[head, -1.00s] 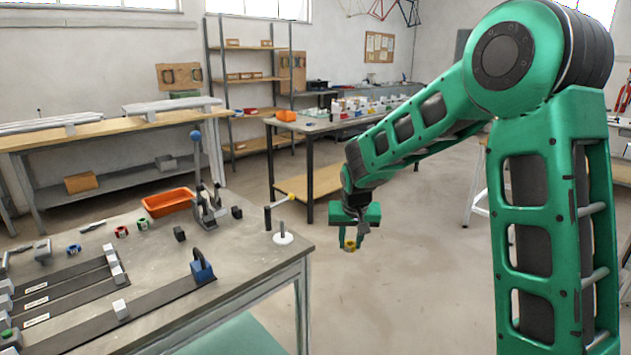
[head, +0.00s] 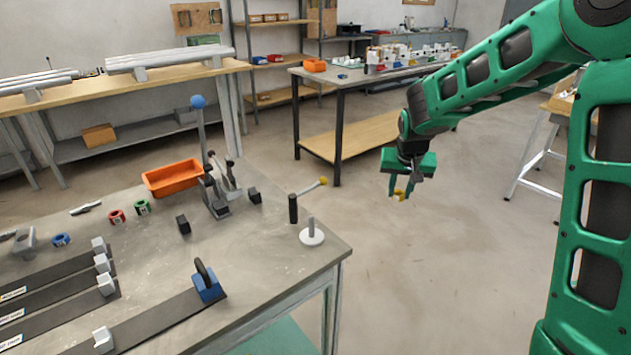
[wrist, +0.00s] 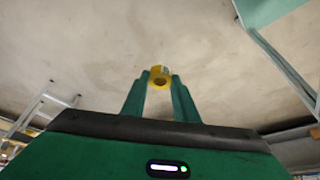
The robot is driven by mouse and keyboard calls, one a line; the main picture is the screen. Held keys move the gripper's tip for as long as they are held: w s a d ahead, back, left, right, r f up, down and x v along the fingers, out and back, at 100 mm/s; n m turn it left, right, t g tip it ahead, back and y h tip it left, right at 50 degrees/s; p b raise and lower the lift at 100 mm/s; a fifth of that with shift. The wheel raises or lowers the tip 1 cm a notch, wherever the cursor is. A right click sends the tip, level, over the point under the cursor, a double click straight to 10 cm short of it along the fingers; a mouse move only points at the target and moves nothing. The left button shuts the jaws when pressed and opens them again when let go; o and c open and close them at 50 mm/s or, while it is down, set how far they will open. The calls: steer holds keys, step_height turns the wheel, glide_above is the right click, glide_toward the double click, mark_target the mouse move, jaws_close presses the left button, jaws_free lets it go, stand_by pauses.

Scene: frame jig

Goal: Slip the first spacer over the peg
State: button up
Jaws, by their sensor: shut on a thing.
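My gripper (head: 399,192) is shut on a small yellow spacer (head: 400,196), held in the air over the floor to the right of the bench. In the wrist view the yellow spacer (wrist: 159,77) sits between the two green fingertips, and its dark hole shows. The peg (head: 311,226) is a short grey upright post on a round white base (head: 312,237) near the bench's right corner. The peg is bare. A red spacer (head: 116,216), a green spacer (head: 142,207) and a blue spacer (head: 61,240) lie on the bench at the left.
A toggle clamp with a blue ball (head: 199,110) rises behind, near an orange tray (head: 172,178). A blue clamp block (head: 207,284) sits at the front. Open floor lies right of the bench (head: 262,253).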

steer(key=shift+d, duration=0.2)
step_height(320, 180, up, 12)
steer(key=n+g+y, duration=0.2)
steer(key=n+y, duration=0.3)
steer(key=n, duration=1)
glide_above(311, 216)
steer(key=shift+s+d+f, duration=0.1)
steer(key=shift+d, duration=0.25)
steer(key=shift+f, duration=3.5)
steer(key=o, duration=1.1)
steer(key=shift+o, duration=0.2)
